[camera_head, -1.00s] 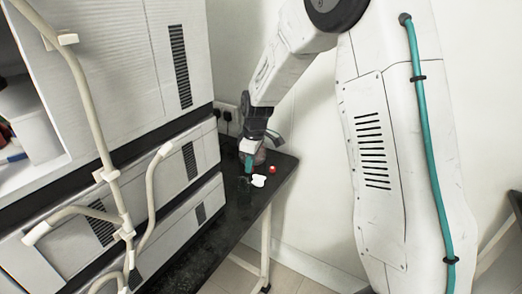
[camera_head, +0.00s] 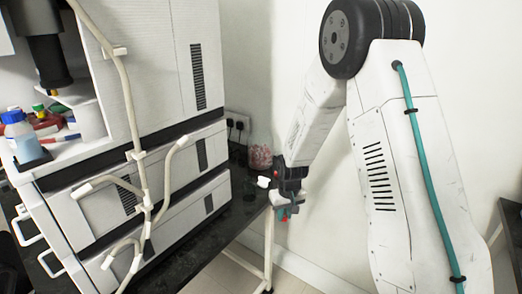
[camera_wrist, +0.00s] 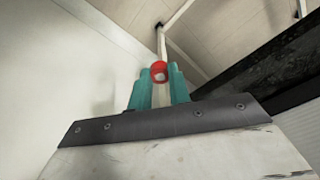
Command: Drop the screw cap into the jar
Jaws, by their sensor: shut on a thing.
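The screw cap (camera_wrist: 159,68) is small and red, held between the teal fingertips of my gripper (camera_wrist: 159,82) in the wrist view. In the head view my gripper (camera_head: 287,213) is shut on it, out past the right edge of the black bench and over the floor. The jar (camera_head: 260,156) is clear and seems to hold reddish pieces. It stands on the bench near the wall, behind and left of my gripper, and its lower part is partly hidden.
The black bench (camera_head: 222,232) carries stacked white instrument units (camera_head: 170,110) on the left, with pale tubes in front. A small white item (camera_head: 264,182) shows beside my gripper. A blue-capped bottle (camera_head: 22,137) stands far left.

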